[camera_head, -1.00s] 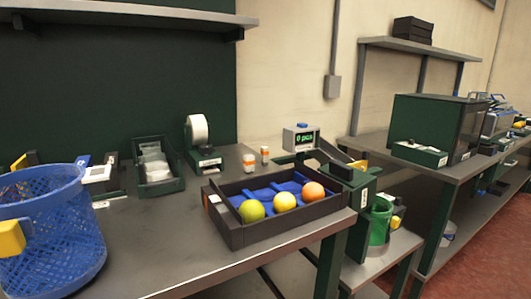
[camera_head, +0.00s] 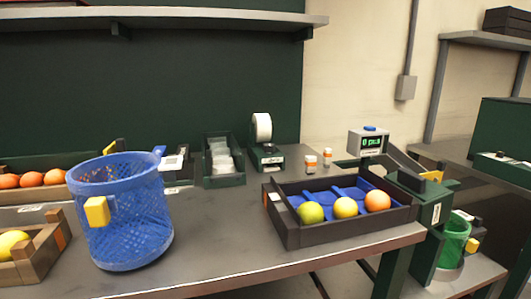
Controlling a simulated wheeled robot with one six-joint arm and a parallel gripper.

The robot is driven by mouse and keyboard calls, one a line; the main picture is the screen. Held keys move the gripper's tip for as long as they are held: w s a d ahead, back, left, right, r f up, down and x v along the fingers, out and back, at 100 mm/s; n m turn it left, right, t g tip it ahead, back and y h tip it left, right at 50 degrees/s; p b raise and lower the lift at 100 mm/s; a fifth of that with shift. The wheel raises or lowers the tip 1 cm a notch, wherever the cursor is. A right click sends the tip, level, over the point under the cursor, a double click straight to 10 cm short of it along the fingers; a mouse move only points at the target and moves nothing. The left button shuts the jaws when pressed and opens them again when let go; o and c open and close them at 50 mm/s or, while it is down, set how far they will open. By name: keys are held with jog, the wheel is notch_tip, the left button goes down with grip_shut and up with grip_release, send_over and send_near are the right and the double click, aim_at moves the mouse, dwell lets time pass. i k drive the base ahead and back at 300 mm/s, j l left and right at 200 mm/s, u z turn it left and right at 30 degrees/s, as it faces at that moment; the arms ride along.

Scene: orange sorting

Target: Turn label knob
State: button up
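A label dispenser with a white roll (camera_head: 262,127) and a dark base (camera_head: 267,158) stands at the back of the bench, left of two small orange-and-white bottles. A knob on it is too small to make out. To its right, a counter box (camera_head: 368,143) with a green display reading about "0 pcs" has a blue button on top. My gripper is not in view.
A black tray (camera_head: 345,236) with blue inserts holds a green, a yellow and an orange fruit. A blue mesh basket (camera_head: 125,215) with a yellow handle stands left. A dark bin of clear bags (camera_head: 224,180) sits behind. The bench (camera_head: 220,230) between basket and tray is clear.

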aim_at(269, 147)
jog(key=i+l, duration=0.2)
jog(key=i, duration=0.35)
jog(key=i+l+u, duration=0.15)
jog(key=i, duration=0.35)
